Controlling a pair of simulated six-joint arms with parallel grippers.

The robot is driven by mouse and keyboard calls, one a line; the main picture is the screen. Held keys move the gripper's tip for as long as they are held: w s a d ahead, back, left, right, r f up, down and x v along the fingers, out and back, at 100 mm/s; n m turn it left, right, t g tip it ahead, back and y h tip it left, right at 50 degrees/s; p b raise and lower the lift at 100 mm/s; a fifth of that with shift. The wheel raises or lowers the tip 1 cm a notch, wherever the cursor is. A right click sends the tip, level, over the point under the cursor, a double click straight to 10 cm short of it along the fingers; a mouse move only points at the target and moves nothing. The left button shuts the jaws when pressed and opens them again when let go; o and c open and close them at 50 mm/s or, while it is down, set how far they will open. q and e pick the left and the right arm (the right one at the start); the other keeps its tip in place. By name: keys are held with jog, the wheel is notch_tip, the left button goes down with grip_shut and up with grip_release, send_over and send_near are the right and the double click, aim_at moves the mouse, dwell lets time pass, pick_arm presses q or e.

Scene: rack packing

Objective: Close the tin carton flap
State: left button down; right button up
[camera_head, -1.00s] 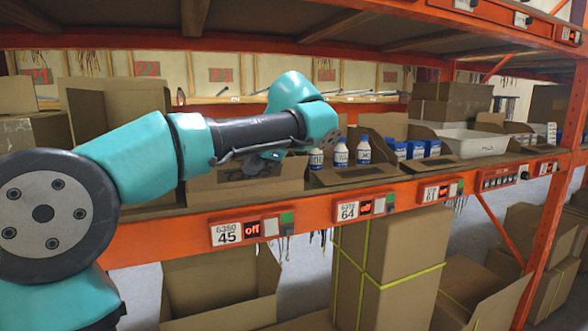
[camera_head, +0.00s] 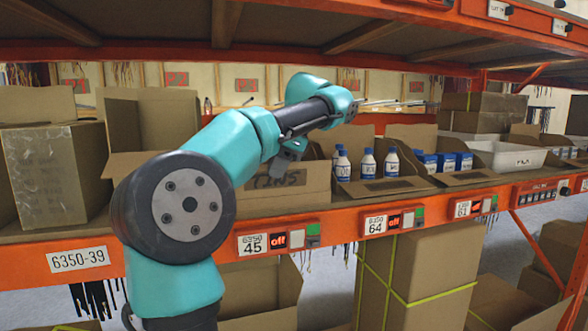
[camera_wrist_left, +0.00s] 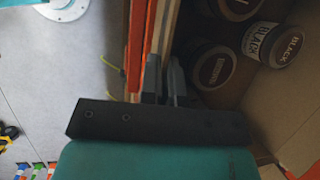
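The tin carton (camera_head: 288,200) is an open cardboard box marked "TINS" on its front, standing on the orange-edged shelf. My left arm reaches in front of it, and my left gripper (camera_head: 288,160) is at its upper front edge. In the left wrist view the gripper's two dark fingers (camera_wrist_left: 165,78) lie close together beside the carton's wall (camera_wrist_left: 169,30). I cannot tell whether they touch or pinch cardboard. Several dark-lidded tins (camera_wrist_left: 214,68) stand inside, one labelled "BLACK" (camera_wrist_left: 272,45). The arm hides part of the carton. My right gripper is not in view.
Right of the tin carton is a carton with white and blue bottles (camera_head: 367,163), then one with blue packs (camera_head: 445,162) and a white tub (camera_head: 505,157). An open carton (camera_head: 150,125) stands to the left. The upper shelf (camera_head: 300,55) hangs above.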

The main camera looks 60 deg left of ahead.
pick_arm(q)
jog(key=shift+a, duration=0.1)
dwell(0.5)
jog(key=c, duration=1.3)
grip_release()
jog(key=shift+s+a, duration=0.1)
